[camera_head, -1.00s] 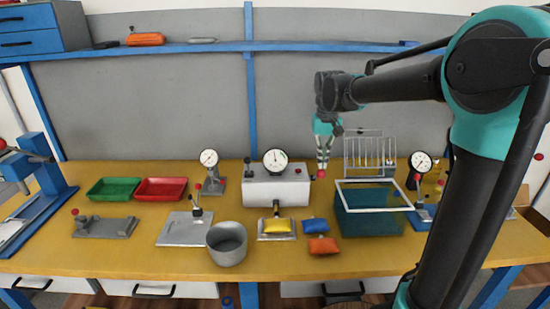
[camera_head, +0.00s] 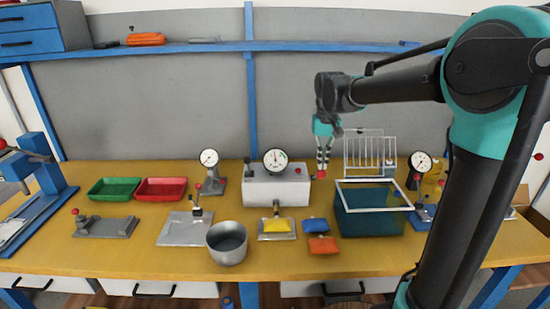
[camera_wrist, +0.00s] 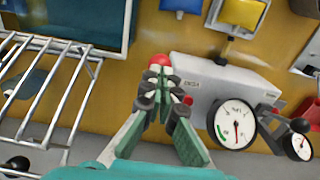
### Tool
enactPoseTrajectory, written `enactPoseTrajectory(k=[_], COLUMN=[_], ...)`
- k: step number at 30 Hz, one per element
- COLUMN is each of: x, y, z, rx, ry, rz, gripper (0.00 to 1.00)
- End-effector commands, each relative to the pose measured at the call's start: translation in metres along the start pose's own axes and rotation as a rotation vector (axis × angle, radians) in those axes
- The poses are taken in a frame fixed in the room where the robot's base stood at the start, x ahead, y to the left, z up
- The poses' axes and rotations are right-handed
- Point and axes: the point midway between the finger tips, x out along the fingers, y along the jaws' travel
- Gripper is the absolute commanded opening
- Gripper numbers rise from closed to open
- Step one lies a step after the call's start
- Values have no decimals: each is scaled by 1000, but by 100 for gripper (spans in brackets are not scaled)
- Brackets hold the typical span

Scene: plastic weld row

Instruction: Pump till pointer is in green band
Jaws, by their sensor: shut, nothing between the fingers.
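The grey pump box (camera_head: 262,190) stands at the middle back of the bench with a round white gauge (camera_head: 275,160) on it. The gauge also shows in the wrist view (camera_wrist: 236,124), with a green band on one side of its dial. Its pointer stands near upright in the head view, apart from the green band as far as I can tell. A red ball knob (camera_head: 321,174) is at the box's right side; it shows just beyond my fingertips in the wrist view (camera_wrist: 159,60). My gripper (camera_head: 322,166) points down, shut and empty, right at the knob. I cannot tell if they touch.
A wire rack (camera_head: 370,152) and a teal bin with a white rim (camera_head: 372,182) stand close right of my gripper. Other gauges stand left (camera_head: 209,158) and right (camera_head: 420,162). Yellow (camera_head: 276,226), blue (camera_head: 314,225) and orange (camera_head: 322,244) pouches and a grey pot (camera_head: 227,243) lie in front.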

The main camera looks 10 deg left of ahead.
Motion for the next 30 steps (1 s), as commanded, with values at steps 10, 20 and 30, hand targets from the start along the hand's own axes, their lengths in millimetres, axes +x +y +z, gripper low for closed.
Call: enactPoseTrajectory(k=[10,20,30], x=[0,14,35], y=[0,0,0], z=[0,4,11], rx=[0,0,0], ry=[0,0,1], rz=[0,0,0], gripper=[0,0,0])
